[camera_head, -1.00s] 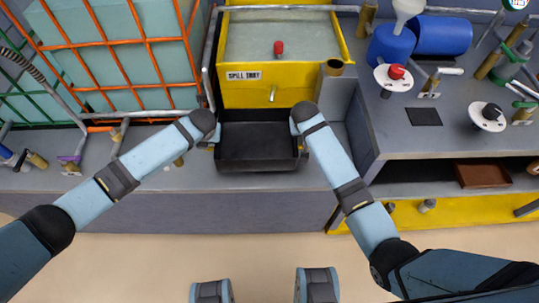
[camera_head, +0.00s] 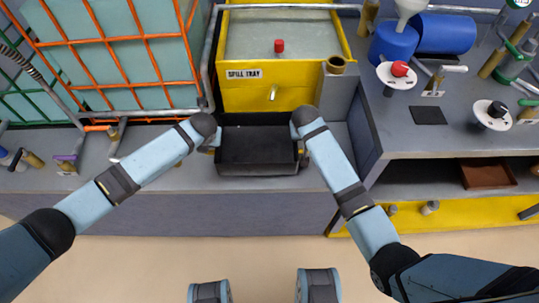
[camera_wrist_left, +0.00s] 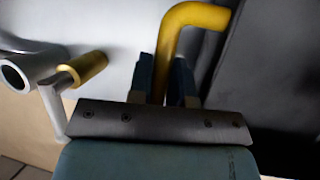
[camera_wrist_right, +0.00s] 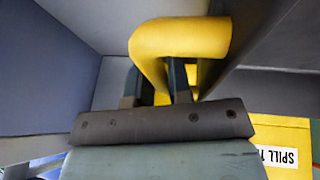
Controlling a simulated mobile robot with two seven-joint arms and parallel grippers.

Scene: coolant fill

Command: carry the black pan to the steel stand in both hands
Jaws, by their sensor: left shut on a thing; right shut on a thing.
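The black pan (camera_head: 257,150) is an open rectangular tray in front of the yellow spill tray tank, between my two grippers. My left gripper (camera_head: 214,143) is at its left side; in the left wrist view its fingers close on a yellow bent handle (camera_wrist_left: 188,22) beside the dark pan wall (camera_wrist_left: 262,85). My right gripper (camera_head: 299,145) is at its right side; in the right wrist view its fingers are around the other yellow handle (camera_wrist_right: 175,40). The pan looks about level and empty. I cannot tell its height over the bench, or which surface is the steel stand.
The yellow tank (camera_head: 272,97) with a tap (camera_head: 272,93) stands just behind the pan. An orange cage (camera_head: 120,40) is to the left. A grey block (camera_head: 338,95) and raised bench (camera_head: 430,145) are close on the right. A brown tray (camera_head: 488,176) lies on the lower shelf.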

